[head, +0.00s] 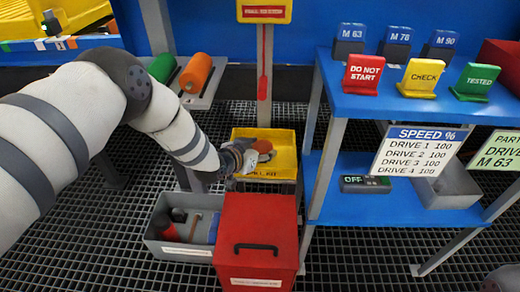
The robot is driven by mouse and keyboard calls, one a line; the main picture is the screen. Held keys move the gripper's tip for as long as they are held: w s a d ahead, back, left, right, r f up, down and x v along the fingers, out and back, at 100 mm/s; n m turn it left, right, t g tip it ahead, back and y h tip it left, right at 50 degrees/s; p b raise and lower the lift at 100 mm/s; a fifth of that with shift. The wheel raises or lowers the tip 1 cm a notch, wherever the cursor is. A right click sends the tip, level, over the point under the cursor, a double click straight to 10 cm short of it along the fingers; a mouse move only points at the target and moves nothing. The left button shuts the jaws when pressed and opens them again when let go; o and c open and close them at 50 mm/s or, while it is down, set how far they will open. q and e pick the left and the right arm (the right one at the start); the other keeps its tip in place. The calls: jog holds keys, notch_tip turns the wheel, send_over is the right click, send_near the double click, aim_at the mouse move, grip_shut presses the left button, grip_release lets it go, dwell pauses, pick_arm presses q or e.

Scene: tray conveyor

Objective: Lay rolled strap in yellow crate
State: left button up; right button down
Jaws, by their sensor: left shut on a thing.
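The yellow crate (279,172) stands at the middle of the view, behind the red and grey boxes. My left arm reaches in from the left, and its gripper (250,158) is over the crate's left part. It is shut on an orange-brown round thing, which looks like the rolled strap (263,146). The fingers hide part of the strap. I cannot tell whether the strap touches the crate floor. My right gripper is not in view.
A grey bin (180,252) with tools and a red box (258,265) with a black handle stand in front of the crate. A blue shelf (400,105) with signs stands to the right. A red-striped post rises behind the crate. Dark grating floor is free at lower left.

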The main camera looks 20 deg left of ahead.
pick_arm(q)
jog(key=o, duration=1.2)
jog(key=shift+c, duration=0.2)
jog(key=shift+s+r+p, duration=0.2)
jog(key=shift+r+p, duration=0.1)
jog(key=shift+r, duration=0.05)
jog(key=p+v, duration=0.3)
jog(key=v, duration=0.8)
jog(key=shift+s, duration=0.3)
jog(key=shift+a, duration=0.1)
